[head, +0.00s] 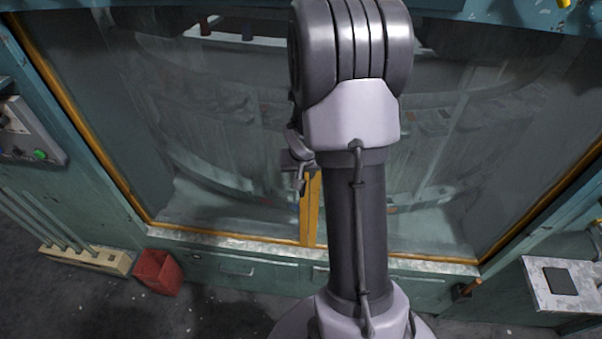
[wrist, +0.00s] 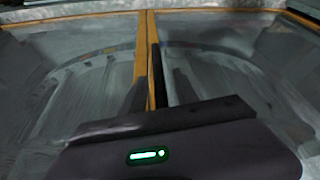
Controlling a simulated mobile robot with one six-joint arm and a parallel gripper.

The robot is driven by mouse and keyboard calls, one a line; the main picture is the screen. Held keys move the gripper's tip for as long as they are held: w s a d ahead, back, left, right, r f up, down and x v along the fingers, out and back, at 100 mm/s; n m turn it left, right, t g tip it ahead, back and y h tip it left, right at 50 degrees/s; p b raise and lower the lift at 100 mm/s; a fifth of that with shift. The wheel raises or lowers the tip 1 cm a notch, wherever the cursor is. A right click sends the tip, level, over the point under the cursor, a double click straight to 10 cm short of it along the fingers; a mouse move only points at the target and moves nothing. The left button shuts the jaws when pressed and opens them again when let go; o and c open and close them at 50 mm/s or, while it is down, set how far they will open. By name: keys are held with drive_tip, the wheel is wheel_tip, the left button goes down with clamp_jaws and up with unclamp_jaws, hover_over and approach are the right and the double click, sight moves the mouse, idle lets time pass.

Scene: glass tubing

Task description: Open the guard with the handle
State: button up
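The guard (head: 225,130) is a pair of large glass panels in orange frames, set in a teal machine front. Its panels meet at an orange middle post (head: 306,215), and no gap shows between them. The guard fills much of the wrist view (wrist: 75,85), with the orange posts running down its middle. A dark upright strip (wrist: 156,72) beside the posts may be the handle; I cannot be sure. My gripper (head: 299,184) is in front of the middle post, partly behind my arm. Its fingers are too small and hidden to read, and no contact with a handle is clear.
A control box with a green button (head: 39,155) is at the left. A red bin (head: 158,271) and a pale rack (head: 87,259) stand on the floor at lower left. A grey box (head: 560,284) juts out at lower right.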

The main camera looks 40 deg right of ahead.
drive_tip(key=shift+s, duration=0.1)
drive_tip(key=shift+c, duration=0.5)
clamp_jaws()
idle(0.9)
